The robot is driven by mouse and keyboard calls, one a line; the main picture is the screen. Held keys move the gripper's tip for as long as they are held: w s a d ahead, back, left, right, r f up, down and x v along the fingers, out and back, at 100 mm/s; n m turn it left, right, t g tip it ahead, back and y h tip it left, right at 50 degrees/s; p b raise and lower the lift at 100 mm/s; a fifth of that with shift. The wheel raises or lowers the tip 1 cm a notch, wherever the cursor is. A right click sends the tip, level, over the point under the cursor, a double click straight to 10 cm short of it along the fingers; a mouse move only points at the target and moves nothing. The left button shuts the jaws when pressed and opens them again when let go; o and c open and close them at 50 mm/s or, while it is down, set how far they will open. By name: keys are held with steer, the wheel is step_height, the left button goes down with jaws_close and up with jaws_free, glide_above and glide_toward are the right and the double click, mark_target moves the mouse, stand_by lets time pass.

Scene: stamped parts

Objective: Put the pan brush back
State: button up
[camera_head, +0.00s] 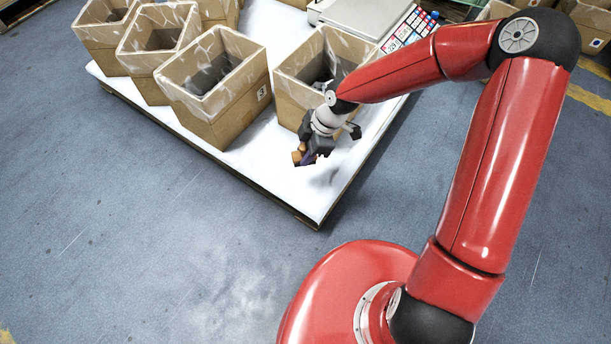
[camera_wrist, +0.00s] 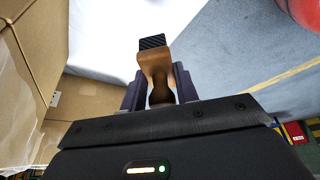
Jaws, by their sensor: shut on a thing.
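The pan brush (camera_wrist: 157,68) has a tan wooden handle and a dark block at its far end. It sits between the two dark fingers of my gripper (camera_wrist: 158,88), which is shut on it. In the head view the brush (camera_head: 297,157) shows as a small tan piece at the tip of my gripper (camera_head: 308,157). My gripper is over the front right corner of the white-topped table (camera_head: 310,198), just in front of the nearest box. I cannot tell whether the brush touches the table top.
Open cardboard boxes with dark contents stand on the table, among them one right behind my gripper (camera_head: 290,98) and one to its left (camera_head: 232,115). A scale (camera_head: 362,14) and a colourful chart (camera_head: 408,28) lie at the back. The table's front corner is bare.

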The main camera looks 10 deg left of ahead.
step_height(320, 180, down, 12)
steer(key=shift+r+b, duration=0.25)
steer(key=shift+b, duration=0.95)
steer(key=shift+f, duration=0.15)
steer(key=o, duration=0.9)
steer(key=shift+o, duration=0.2)
